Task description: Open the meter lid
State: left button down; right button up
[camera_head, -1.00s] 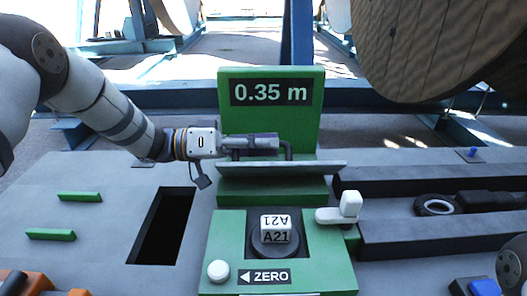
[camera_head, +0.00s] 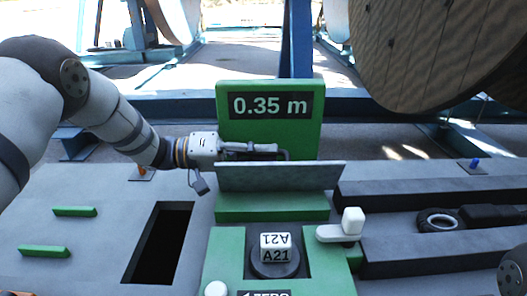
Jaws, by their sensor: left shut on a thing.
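The meter is a green housing with an upright panel (camera_head: 228,137) at the back, whose display (camera_head: 270,105) reads "0.35 m". Its lid (camera_head: 280,177), a flat grey plate, is raised in front of the panel and tilted up steeply, with its face towards me. My left gripper (camera_head: 278,150) reaches in from the left behind the lid's top edge. It is shut on the lid's dark handle (camera_head: 286,154), which is partly hidden by the lid and fingers. Below the lid, a white block marked "A21" (camera_head: 275,248) shows in a dark round seat. My right gripper is not in view.
A white-knobbed lever (camera_head: 352,222) stands right of the block and a white button (camera_head: 216,289) at the lower left. A dark rectangular opening (camera_head: 160,245) lies left. Dark rails (camera_head: 400,195) run on the right. A large cable reel (camera_head: 430,50) stands behind.

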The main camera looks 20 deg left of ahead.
pick_arm(q)
jog(key=c, duration=1.7)
grip_release()
jog(key=shift+f, duration=0.1)
jog(key=shift+o, duration=0.2)
jog(key=v, duration=1.2)
